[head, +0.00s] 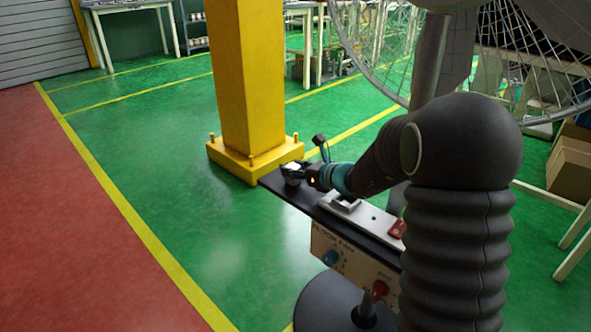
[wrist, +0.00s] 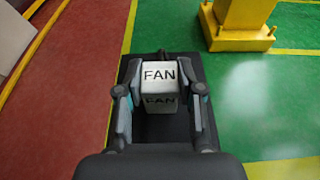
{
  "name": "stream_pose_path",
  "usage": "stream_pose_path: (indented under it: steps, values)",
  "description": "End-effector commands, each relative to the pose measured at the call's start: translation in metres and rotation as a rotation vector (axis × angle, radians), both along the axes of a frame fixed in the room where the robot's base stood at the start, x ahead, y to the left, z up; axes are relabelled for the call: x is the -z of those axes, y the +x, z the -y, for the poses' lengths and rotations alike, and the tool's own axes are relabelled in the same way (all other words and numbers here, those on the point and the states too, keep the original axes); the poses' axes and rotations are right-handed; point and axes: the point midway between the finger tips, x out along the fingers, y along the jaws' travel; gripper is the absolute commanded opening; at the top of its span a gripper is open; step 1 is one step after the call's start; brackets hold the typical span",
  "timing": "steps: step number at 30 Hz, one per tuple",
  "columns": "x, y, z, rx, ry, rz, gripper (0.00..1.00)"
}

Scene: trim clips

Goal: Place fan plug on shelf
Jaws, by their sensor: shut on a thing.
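The fan plug (wrist: 160,76) is a pale block with FAN printed on two faces, seen between the fingers in the wrist view. In the head view it is a small pale shape (head: 291,173), partly hidden by my gripper (head: 297,172). My gripper (wrist: 159,95) is shut on the plug, one finger on each side. The shelf (head: 287,194) is a narrow dark board; the plug is over its far left end. The shelf also shows dark beneath the plug in the wrist view (wrist: 160,130). I cannot tell whether the plug touches it.
A pale socket strip (head: 375,218) with a red switch (head: 397,229) lies along the shelf. Below is a control box (head: 338,255) with blue and red knobs. A yellow column (head: 250,80) stands behind the shelf end. A large fan cage (head: 375,60) fills the upper right.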

Motion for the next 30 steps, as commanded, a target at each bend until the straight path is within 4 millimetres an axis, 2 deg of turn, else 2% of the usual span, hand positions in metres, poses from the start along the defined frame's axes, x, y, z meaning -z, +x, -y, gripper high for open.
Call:
stream_pose_path:
  steps: [9,10,12,13,25,30]
  values:
    - [0.004,0.0,0.0,0.0,0.0,0.0,0.0]
    - [0.003,0.0,0.0,0.0,0.0,0.0,0.42]
    - [0.002,0.0,0.0,0.0,0.0,0.0,0.59]
    - [0.002,0.0,0.0,0.0,0.0,0.0,0.62]
    - [-0.004,0.0,0.0,0.0,0.0,0.0,0.62]
    - [-0.009,-0.017,0.019,0.003,0.0,0.001,0.62]
